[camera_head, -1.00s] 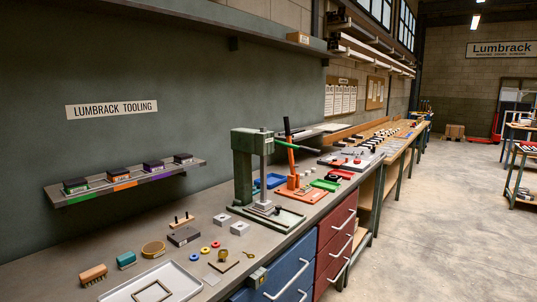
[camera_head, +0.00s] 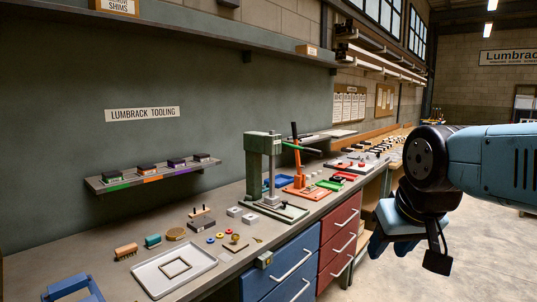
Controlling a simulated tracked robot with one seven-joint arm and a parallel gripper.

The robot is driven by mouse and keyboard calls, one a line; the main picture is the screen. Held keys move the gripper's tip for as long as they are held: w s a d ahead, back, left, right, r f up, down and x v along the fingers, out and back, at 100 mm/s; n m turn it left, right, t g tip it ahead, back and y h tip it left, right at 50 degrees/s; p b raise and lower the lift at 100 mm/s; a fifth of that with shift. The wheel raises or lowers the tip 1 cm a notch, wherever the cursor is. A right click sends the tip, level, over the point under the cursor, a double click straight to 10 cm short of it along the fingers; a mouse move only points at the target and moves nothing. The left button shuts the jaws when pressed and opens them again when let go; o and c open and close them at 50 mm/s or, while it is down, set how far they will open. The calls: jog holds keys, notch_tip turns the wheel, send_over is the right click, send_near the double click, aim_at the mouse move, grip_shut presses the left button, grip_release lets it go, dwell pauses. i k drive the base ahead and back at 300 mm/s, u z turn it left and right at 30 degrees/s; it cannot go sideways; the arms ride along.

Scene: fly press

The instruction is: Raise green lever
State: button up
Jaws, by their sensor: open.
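The green fly press (camera_head: 254,165) stands on the bench in the middle of the camera_head view. A thin green lever (camera_head: 303,149) reaches to the right from near the press's top, sloping slightly down, and passes by the orange press (camera_head: 299,178). The orange press has an upright arm with a black grip. My gripper (camera_head: 392,246) hangs at the right, in front of the bench and well apart from the lever. It is open, and nothing shows between its fingers. The fingertips are small and partly hidden by its own body.
A grey tray (camera_head: 205,262), a brush (camera_head: 126,251) and several small parts lie on the near bench. A shelf (camera_head: 110,186) on the wall holds several dark blocks. Blue drawers (camera_head: 282,274) and red drawers (camera_head: 338,232) with handles are under the bench. The floor at right is open.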

aim_at(309, 150)
jog(key=u, duration=0.1)
jog(key=i, duration=1)
jog(key=z, duration=0.05)
